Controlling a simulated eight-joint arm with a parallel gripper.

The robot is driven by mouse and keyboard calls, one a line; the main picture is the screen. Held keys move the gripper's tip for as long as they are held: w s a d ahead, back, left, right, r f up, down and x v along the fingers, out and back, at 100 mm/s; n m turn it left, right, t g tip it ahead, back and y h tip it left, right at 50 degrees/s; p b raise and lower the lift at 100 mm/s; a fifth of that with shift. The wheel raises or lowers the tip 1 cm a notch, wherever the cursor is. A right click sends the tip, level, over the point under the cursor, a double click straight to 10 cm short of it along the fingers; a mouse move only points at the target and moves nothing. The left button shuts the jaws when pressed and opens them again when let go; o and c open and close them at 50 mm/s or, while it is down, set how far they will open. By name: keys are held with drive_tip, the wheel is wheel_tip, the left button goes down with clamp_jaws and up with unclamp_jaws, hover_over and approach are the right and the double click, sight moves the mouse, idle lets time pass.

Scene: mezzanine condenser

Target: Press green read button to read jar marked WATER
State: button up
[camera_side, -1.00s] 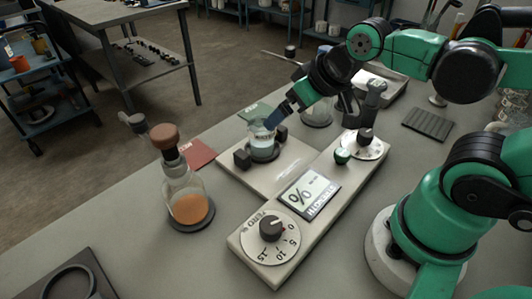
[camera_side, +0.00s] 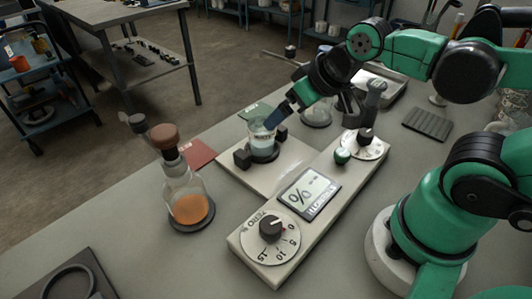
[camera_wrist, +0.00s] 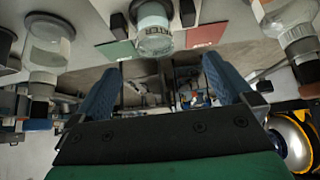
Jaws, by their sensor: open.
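The jar marked WATER (camera_side: 262,138) is a clear glass with pale liquid. It stands upright on the reader's pale plate between dark blocks. The green read button (camera_side: 342,155) is a round knob on the reader's long panel, between the display (camera_side: 310,193) and the far dial. My gripper (camera_side: 279,117) is close beside the jar, on its far right side; contact cannot be told. In the wrist view my gripper (camera_wrist: 160,78) has its blue fingers spread, with nothing between them.
A stoppered flask of orange liquid (camera_side: 188,205) stands on a dark disc left of the reader. A red card (camera_side: 198,153) and a green card (camera_side: 254,110) lie nearby. A large dial (camera_side: 270,236) is at the panel's near end. A clear vessel (camera_side: 316,113) stands behind my gripper.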

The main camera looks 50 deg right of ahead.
drive_tip(key=shift+c, duration=0.2)
clamp_jaws()
idle(1.4)
